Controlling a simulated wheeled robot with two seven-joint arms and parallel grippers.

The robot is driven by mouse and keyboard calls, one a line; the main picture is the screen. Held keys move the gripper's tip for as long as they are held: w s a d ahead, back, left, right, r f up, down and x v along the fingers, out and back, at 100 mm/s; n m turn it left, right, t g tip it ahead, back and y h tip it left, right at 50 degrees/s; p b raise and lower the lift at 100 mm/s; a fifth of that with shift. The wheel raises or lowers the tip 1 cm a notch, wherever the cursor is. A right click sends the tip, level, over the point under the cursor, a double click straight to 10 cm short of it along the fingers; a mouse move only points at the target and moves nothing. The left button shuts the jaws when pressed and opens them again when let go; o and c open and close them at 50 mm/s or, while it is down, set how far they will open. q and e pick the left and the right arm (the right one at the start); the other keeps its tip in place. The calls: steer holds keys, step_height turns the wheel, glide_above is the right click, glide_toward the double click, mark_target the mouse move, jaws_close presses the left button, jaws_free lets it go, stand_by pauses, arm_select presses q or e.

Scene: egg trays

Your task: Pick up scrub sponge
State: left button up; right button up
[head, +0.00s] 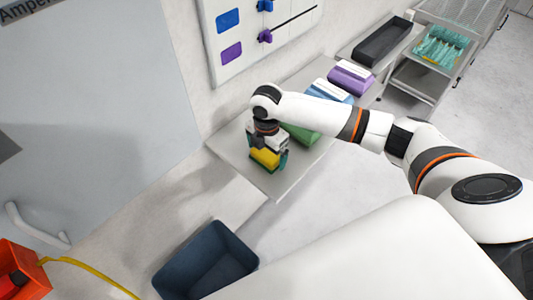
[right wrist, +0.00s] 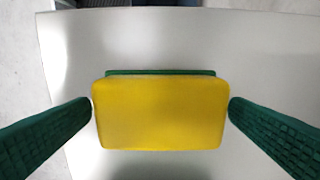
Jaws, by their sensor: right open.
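The scrub sponge (right wrist: 158,114) is yellow with a green layer along its far edge. In the right wrist view it lies between the two green fingers of my right gripper (right wrist: 160,115). The fingers stand at its left and right ends, very close to it; I cannot tell whether they touch. In the head view the sponge (head: 265,158) shows yellow under my right gripper (head: 268,162), at the near end of the shelf. My right gripper is open around it. My left gripper is not in view.
The grey shelf (head: 230,142) runs along the wall. Green (head: 301,134), blue-white (head: 330,91) and purple-white (head: 351,78) items lie farther along it. A black tray (head: 383,42) is at the back. A dark blue bin (head: 206,262) stands below. A wire cart (head: 412,85) is at upper right.

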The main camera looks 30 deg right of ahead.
mark_target(267, 153)
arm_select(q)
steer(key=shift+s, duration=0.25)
arm_select(e)
steer(key=shift+f, duration=0.1)
steer(key=shift+c, duration=0.8)
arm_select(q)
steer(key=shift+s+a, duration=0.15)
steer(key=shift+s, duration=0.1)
arm_select(e)
steer(key=c, duration=0.8)
step_height(267, 153, up, 10)
steer(key=shift+r+b, duration=0.1)
steer(key=shift+b, duration=0.8)
steer(key=o, duration=0.5)
steer(key=c, duration=0.4)
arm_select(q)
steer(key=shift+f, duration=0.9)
arm_select(e)
steer(key=shift+s, duration=0.1)
